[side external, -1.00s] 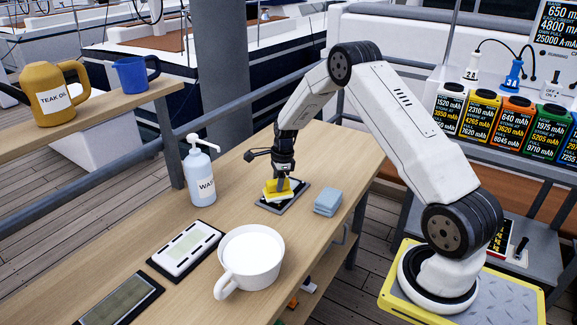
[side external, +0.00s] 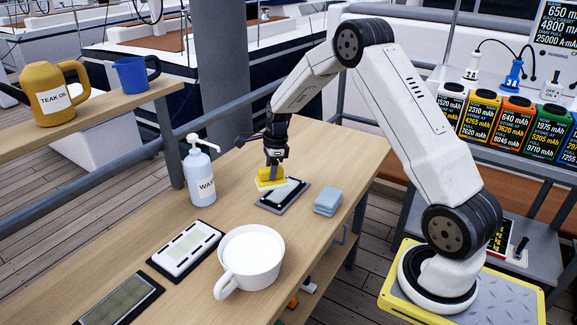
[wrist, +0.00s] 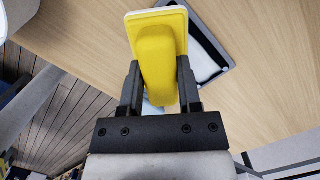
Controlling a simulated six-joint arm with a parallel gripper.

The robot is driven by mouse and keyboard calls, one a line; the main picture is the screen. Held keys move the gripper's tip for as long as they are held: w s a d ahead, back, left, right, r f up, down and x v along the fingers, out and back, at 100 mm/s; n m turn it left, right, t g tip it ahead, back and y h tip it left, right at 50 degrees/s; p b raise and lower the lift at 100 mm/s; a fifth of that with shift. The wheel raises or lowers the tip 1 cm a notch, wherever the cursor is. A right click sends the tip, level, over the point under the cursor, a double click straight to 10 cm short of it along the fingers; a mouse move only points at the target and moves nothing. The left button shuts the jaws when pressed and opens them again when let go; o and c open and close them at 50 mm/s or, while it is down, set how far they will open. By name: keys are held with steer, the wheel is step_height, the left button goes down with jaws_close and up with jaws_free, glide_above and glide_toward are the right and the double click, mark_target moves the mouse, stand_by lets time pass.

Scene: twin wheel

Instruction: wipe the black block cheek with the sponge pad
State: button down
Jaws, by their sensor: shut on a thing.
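My gripper (side external: 272,166) is shut on a yellow sponge pad (side external: 265,183) with a white lower layer. In the wrist view the yellow pad (wrist: 158,65) sits between the two dark fingers of my gripper (wrist: 158,85). The pad is at the far left edge of a dark-framed tray (side external: 268,207) with a pale inside; whether it touches is unclear. Two flat pieces lie at the front left: a white slotted panel on a black base (side external: 151,264) and a dark panel in a black frame (side external: 121,299). I cannot tell which is the black block cheek.
A white wax pump bottle (side external: 202,180) stands left of the tray. A white mug (side external: 250,262) stands in front, and stacked grey-blue pads (side external: 327,202) lie to its right. Bare bench (side external: 330,160) lies behind the tray. A shelf holds a yellow jug (side external: 50,93) and blue jug (side external: 134,75).

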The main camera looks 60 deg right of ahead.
steer(key=shift+r, duration=0.9)
